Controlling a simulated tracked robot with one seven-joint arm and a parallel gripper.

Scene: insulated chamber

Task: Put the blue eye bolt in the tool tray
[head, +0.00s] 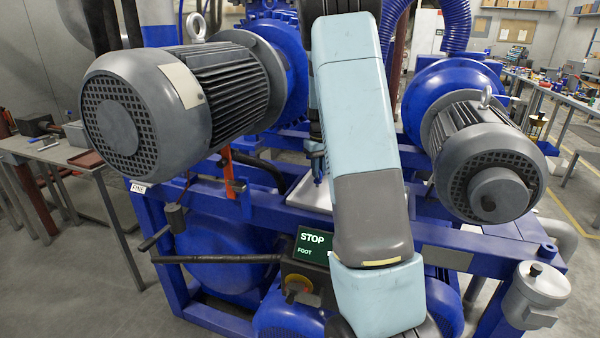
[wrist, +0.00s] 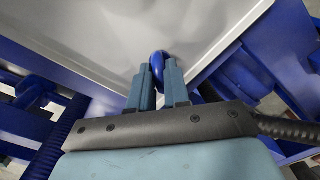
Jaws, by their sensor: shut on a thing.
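The blue eye bolt (wrist: 158,63) is between the two fingertips of my gripper (wrist: 158,70) in the wrist view. Its rounded blue ring shows, and the rest is hidden by the fingers. In the head view my gripper (head: 316,152) points down behind my arm, with a small blue tip below it. A pale, shallow tray (head: 304,197), seemingly the tool tray, lies under the gripper on the blue frame, partly hidden by my arm. The tray's pale surface (wrist: 95,35) fills the upper wrist view, with a corner near the fingers. I cannot tell whether the bolt touches it.
Two large grey motors (head: 180,100) (head: 485,155) flank the arm on the blue machine frame. A STOP panel (head: 313,245) stands in front below. A bench (head: 60,155) is at the left, and a cluttered bench (head: 560,90) is at the right.

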